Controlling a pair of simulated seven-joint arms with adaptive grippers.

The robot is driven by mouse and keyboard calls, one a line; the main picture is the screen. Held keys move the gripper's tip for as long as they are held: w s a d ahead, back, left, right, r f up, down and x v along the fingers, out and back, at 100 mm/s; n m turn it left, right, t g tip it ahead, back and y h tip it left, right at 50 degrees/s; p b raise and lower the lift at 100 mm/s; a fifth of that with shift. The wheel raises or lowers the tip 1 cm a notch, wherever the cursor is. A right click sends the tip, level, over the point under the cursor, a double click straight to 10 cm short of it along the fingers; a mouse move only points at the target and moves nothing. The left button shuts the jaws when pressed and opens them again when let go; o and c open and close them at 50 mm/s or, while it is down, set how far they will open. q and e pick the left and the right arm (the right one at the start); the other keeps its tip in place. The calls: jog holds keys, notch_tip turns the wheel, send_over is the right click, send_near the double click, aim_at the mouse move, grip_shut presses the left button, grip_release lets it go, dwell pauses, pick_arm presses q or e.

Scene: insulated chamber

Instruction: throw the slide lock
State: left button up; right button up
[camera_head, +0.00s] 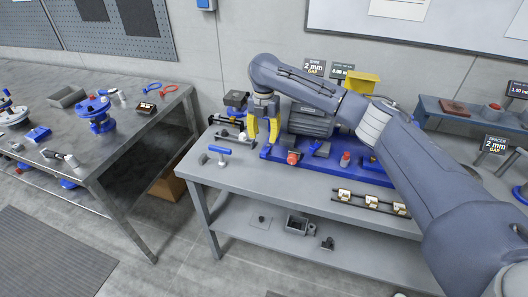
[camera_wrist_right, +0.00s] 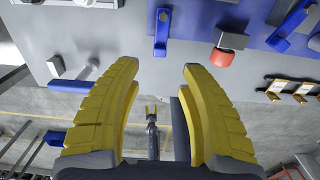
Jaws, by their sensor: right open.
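My right gripper (camera_head: 262,138) is open and empty, its yellow fingers pointing down at the left end of the blue base plate (camera_head: 332,169) on the grey bench. The fingers spread wide in the wrist view (camera_wrist_right: 160,75). Beyond them stand an upright blue bar (camera_wrist_right: 161,30) and a grey block with a red knob (camera_wrist_right: 222,57); this red knob (camera_head: 292,158) also shows in the head view. I cannot tell for sure which part is the slide lock.
A blue T-handle (camera_head: 219,150) stands on the bench left of the plate. A rack with tagged pieces (camera_head: 370,203) lies along the front edge. Another table (camera_head: 70,150) is at left, beyond a floor gap.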

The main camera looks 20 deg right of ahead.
aim_at(264, 152)
notch_tip(264, 152, down, 8)
jog(key=shift+f, duration=0.1)
dwell(0.4)
jog(key=shift+c, duration=0.2)
grip_shut()
